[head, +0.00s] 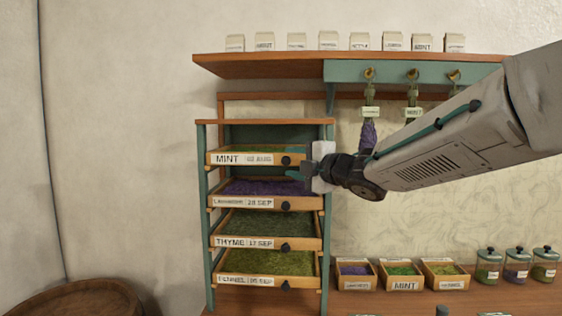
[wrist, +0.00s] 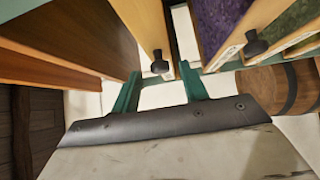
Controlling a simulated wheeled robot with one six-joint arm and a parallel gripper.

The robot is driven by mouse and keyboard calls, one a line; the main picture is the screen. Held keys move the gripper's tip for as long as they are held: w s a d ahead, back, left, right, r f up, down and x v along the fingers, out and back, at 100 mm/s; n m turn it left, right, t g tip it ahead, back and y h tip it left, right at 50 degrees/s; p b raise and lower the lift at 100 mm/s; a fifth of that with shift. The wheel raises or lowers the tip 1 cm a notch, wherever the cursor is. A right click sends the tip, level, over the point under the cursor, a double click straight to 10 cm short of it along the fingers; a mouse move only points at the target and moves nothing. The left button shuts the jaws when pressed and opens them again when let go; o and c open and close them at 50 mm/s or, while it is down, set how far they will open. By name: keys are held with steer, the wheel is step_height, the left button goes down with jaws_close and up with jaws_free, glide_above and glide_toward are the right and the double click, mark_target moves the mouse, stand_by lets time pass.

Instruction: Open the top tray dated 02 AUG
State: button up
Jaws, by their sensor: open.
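The top tray (head: 265,160), labelled MINT with a date that looks like 02 AUG, holds green herb and sits in the rack, apparently shut. Its dark round knob (head: 286,160) is at the right end of its front. My gripper (head: 299,164) is at the right of this front, with its teal fingers pointing at the knob. In the wrist view my open gripper (wrist: 159,76) has one finger on each side of the knob (wrist: 160,65), near the tips. I cannot tell whether either finger touches it.
Below are the lavender tray (head: 265,188), thyme tray (head: 265,225) and fennel tray (head: 265,265), each with a knob. A shelf (head: 260,66) with paper packets runs above. Herb bunches (head: 368,135) hang to the right. A barrel (head: 80,298) stands lower left.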

mark_target(288, 161)
steer(key=x, duration=0.5)
steer(key=shift+w+a, duration=0.1)
